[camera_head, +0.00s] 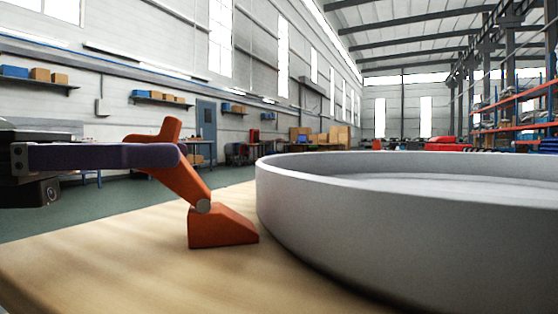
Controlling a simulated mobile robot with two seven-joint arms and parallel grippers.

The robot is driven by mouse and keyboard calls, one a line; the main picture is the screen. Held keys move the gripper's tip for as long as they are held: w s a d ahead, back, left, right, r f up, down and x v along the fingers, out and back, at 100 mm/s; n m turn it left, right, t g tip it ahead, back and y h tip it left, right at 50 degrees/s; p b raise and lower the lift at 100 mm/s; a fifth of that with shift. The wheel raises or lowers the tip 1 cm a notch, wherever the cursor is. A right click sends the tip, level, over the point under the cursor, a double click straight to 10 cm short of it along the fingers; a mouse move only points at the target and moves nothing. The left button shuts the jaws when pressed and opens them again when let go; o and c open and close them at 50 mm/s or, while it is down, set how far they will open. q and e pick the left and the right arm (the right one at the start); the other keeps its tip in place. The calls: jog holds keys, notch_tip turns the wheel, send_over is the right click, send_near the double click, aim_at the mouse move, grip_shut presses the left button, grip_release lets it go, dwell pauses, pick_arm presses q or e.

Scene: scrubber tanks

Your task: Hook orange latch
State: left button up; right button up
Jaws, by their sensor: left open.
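The orange latch (195,187) stands on the wooden surface. Its wedge-shaped base (222,229) sits beside the grey round tank (300,215), and a round pin joins the base to an arm tilted up and to the left. My left gripper (150,156) comes in from the left at the height of the latch's upper part. Its purple finger lies in front of the latch arm and hides part of it. The gripper is open; I cannot tell whether it touches the latch. The other finger is not clearly visible. My right gripper is not in view.
The tank's tall curved wall fills the right side, close to the latch base. The wooden tabletop (110,265) is clear in front and to the left. Beyond it are a green floor, wall shelves with boxes (160,97) and an orange rack (510,105), all far off.

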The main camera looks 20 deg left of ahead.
pick_arm(q)
jog(key=shift+x, duration=1.2)
jog(key=shift+c, duration=0.4)
grip_shut()
